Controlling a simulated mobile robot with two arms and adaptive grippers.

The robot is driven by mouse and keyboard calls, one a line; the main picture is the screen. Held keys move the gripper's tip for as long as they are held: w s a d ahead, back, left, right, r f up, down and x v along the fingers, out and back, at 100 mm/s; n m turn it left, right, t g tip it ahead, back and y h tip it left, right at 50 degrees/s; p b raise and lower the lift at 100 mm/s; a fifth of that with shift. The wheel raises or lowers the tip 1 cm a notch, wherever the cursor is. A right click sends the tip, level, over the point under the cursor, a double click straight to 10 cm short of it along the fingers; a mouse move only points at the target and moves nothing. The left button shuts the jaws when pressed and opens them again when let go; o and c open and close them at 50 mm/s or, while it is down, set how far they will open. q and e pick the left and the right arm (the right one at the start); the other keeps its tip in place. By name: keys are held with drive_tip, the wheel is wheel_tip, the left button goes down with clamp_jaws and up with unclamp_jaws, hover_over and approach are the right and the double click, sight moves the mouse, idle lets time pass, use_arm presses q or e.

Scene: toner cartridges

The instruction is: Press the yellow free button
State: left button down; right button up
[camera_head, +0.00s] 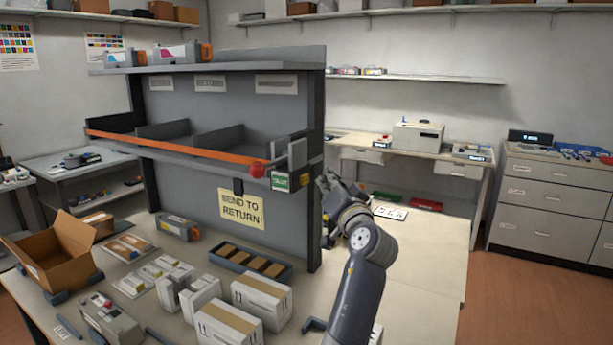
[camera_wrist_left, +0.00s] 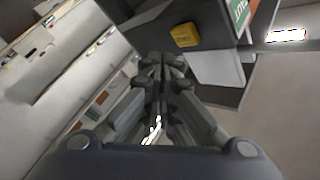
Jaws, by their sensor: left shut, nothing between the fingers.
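The yellow button (camera_wrist_left: 184,35) is a small block with dark lettering, on a grey face just above my fingertips in the left wrist view. My left gripper (camera_head: 328,182) is beside that post, just below and right of the yellow edge. In the left wrist view my left gripper (camera_wrist_left: 162,62) is shut and empty, with a gap to the button. My right gripper is in neither view.
White boxes (camera_head: 262,299), a dark tray (camera_head: 251,262) and an open carton (camera_head: 55,255) stand on the table. The table's right part (camera_head: 430,265) is mostly clear.

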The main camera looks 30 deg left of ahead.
use_arm(q)
drive_tip(key=shift+a, duration=0.6)
idle(0.7)
idle(0.5)
drive_tip(key=shift+s+a, duration=0.1)
drive_tip(key=shift+a, duration=0.3)
drive_tip(key=shift+a, duration=0.6)
idle(0.6)
idle(0.4)
drive_tip(key=shift+d+b, duration=0.4)
drive_tip(key=shift+d, duration=0.55)
